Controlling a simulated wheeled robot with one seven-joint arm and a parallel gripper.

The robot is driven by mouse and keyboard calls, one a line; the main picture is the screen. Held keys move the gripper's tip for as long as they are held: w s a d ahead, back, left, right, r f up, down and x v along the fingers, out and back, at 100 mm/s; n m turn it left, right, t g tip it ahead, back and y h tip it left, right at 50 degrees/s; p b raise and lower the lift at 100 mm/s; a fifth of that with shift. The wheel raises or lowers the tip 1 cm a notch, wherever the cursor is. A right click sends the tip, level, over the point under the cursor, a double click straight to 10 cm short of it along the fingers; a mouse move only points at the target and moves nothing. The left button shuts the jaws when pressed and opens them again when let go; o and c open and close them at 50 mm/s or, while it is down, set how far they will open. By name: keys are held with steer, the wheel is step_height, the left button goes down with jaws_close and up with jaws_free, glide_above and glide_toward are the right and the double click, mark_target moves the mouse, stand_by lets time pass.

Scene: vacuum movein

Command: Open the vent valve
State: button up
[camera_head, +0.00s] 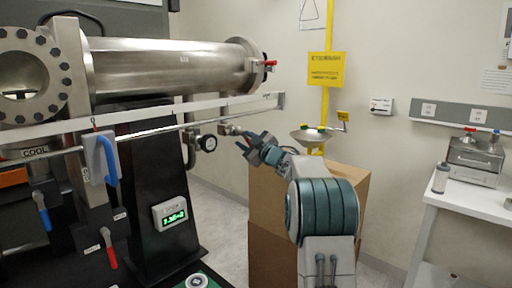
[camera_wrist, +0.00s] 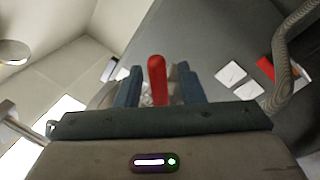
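A red handle (camera_wrist: 157,78) stands between the two fingers of my gripper (camera_wrist: 158,88) in the wrist view, with a gap on each side. My gripper is open around it or in front of it; the depth is hard to tell. In the head view my gripper (camera_head: 242,144) is beside a small metal fitting (camera_head: 230,129) on the pipe, right of a round gauge (camera_head: 207,143). The red handle between my fingers cannot be made out there. No label shows which valve is the vent valve.
A steel chamber (camera_head: 175,68) lies above the pipe. A blue handle (camera_head: 106,158) and a lower red handle (camera_head: 108,248) are at the left. A cardboard box (camera_head: 270,205) stands behind my arm. A white table (camera_head: 470,190) is at the right.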

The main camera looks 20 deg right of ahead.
steer(key=b+v, duration=0.2)
steer(key=v, duration=1.1)
steer(key=shift+s, duration=0.15)
steer(key=shift+d+f, duration=0.1)
jaws_close()
steer(key=s+a+f+n+t+h+p, duration=0.4)
steer(key=s+f+n+h+p, duration=0.15)
steer(key=n, duration=0.75)
steer(key=p+x, duration=0.6)
steer(key=x, duration=0.8)
steer(key=shift+w+d+f, duration=0.15)
steer(key=shift+w+d, duration=0.05)
steer(key=shift+d, duration=0.25)
